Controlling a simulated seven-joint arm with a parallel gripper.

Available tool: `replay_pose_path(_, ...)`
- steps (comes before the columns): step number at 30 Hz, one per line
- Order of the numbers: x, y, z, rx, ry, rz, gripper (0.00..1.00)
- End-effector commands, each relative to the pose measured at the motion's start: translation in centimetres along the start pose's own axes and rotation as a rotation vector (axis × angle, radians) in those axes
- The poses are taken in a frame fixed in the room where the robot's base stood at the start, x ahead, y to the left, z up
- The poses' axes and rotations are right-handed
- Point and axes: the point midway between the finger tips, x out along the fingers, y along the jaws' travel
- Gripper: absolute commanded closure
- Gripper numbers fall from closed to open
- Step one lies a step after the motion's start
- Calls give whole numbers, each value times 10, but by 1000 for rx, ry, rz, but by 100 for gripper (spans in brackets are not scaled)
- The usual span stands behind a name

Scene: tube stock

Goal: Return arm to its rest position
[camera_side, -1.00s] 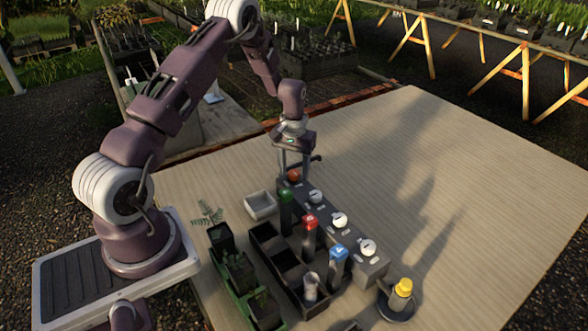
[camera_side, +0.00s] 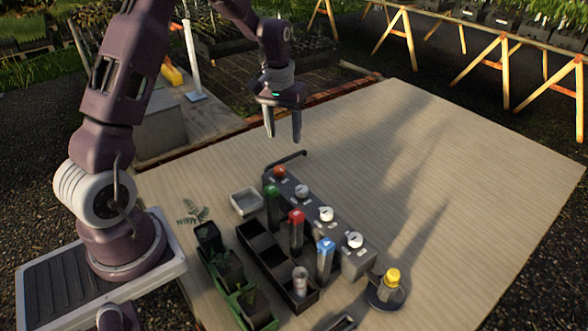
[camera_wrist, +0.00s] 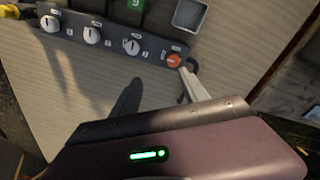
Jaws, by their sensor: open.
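My gripper (camera_side: 283,124) is open and empty, raised above the table behind the grey control box (camera_side: 318,226). Its two fingers point down and are apart. The box has a row of white knobs and an orange-red knob (camera_side: 279,172) at its far end. In the wrist view, the orange-red knob (camera_wrist: 173,60) shows just beyond a pale finger of mine, and the white knobs (camera_wrist: 91,36) run to the left.
Green-, red- and blue-capped tubes (camera_side: 296,232) stand by the black rack (camera_side: 262,243). A yellow-capped item (camera_side: 391,280) sits on a round dark base. A small white tray (camera_side: 245,200) and green planter (camera_side: 221,262) are at left. The table (camera_side: 440,190) is clear on the right.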

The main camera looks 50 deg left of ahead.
Motion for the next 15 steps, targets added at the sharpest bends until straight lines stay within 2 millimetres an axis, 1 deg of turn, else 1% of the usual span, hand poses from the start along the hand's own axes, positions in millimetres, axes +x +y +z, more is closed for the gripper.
replay_pose_path(1, -39, 16, 17, 46, 42, 16, 48)
replay_pose_path(2, -60, 24, 30, 76, 65, 25, 48)
replay_pose_path(3, -87, 33, 51, 116, 95, 36, 48)
replay_pose_path(5, -123, 43, 87, 177, 141, 53, 48)
replay_pose_path(6, -143, 48, 113, 220, 172, 64, 48)
replay_pose_path(7, -156, 50, 133, 253, 197, 72, 48)
replay_pose_path(8, -167, 51, 154, 286, 222, 79, 48)
replay_pose_path(9, -179, 50, 182, 328, 254, 89, 48)
replay_pose_path(11, -189, 46, 219, 384, 299, 102, 48)
replay_pose_path(12, -192, 41, 240, 419, 325, 108, 48)
replay_pose_path(15, -191, 31, 279, 482, 377, 119, 48)
